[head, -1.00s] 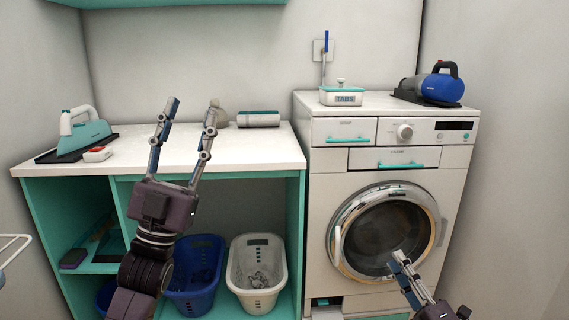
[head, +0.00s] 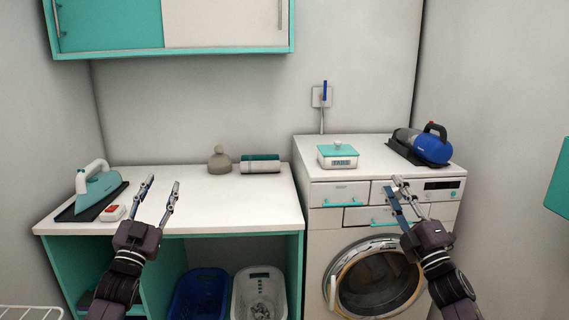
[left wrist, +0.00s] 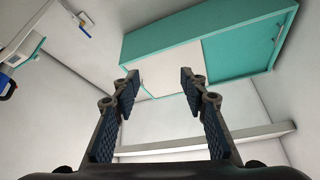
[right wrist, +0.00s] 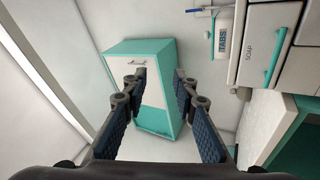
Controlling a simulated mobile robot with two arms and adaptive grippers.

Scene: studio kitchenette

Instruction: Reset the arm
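My left gripper (head: 161,184) is upright with its two fingers spread and nothing between them, in front of the white counter (head: 225,190). In the left wrist view its fingers (left wrist: 158,88) are apart and empty, with the wall cabinet behind. My right gripper (head: 397,186) points up in front of the washing machine's (head: 330,218) drawer panel and hides part of it. In the right wrist view its fingers (right wrist: 160,85) are also apart, with nothing held.
An iron (head: 98,188) and a small red-and-white item (head: 113,212) lie on the counter's left. A TABS box (head: 338,156) and blue handheld vacuum (head: 428,146) sit on the washer. A wall cabinet (head: 175,25) hangs above.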

